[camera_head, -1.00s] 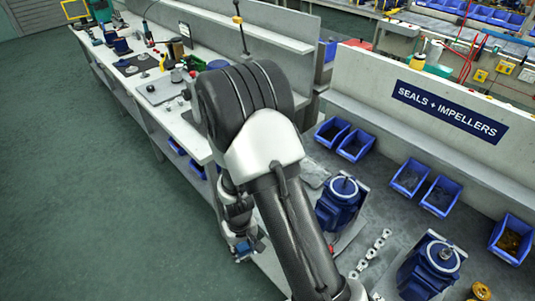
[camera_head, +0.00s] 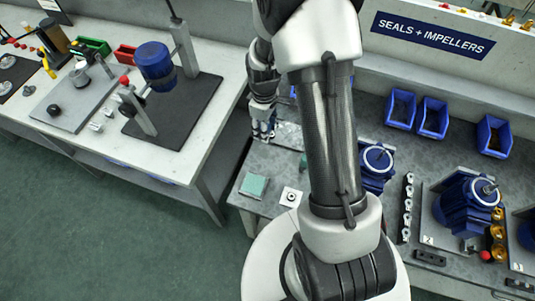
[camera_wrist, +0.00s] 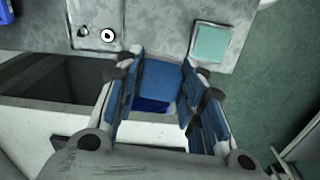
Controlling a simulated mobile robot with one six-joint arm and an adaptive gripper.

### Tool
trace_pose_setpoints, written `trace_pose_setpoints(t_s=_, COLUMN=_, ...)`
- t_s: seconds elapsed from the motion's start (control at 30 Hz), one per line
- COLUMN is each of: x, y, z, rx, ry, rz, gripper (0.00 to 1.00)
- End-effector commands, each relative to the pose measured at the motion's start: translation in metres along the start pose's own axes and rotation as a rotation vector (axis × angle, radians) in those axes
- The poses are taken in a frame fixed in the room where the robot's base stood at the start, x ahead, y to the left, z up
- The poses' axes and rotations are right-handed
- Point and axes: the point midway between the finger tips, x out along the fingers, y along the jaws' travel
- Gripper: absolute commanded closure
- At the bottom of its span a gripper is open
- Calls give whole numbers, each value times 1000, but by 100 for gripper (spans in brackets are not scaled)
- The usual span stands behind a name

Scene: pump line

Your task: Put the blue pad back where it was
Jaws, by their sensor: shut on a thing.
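The blue pad (camera_wrist: 160,78) shows in the wrist view as a flat blue piece between the two fingertips. My gripper (camera_wrist: 158,85) is shut on it, with a finger on each side. In the head view my gripper (camera_head: 263,125) hangs left of my arm, near the gap between the two benches; the pad cannot be made out there. A pale green pad (camera_wrist: 211,42) lies on a light square plate on the grey bench, ahead and right of my gripper in the wrist view. It also shows in the head view (camera_head: 254,187).
A white plate with a dark-centred ring (camera_head: 290,197) lies right of the green pad. Blue motors (camera_head: 467,205) and small parts stand farther right, with blue bins (camera_head: 434,118) behind. The left bench (camera_head: 200,155) carries a blue pump on a stand (camera_head: 154,62).

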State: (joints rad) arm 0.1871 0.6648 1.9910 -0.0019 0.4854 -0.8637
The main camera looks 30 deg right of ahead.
Motion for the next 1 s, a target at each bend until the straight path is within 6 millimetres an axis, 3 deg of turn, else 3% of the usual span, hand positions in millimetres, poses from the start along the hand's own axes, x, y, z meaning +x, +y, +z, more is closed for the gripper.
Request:
trace_pose_setpoints(t_s=0.07, x=-10, y=9, z=3, rx=-57, ry=0, rz=0, gripper=86)
trace_pose_setpoints(t_s=0.17, x=-8, y=13, z=4, rx=-98, ry=-2, rz=-3, gripper=86)
trace_pose_setpoints(t_s=0.7, x=125, y=13, z=4, rx=-104, ry=-2, rz=-3, gripper=86)
trace_pose_setpoints(t_s=1.0, x=150, y=13, z=4, rx=-103, ry=-1, rz=-1, gripper=86)
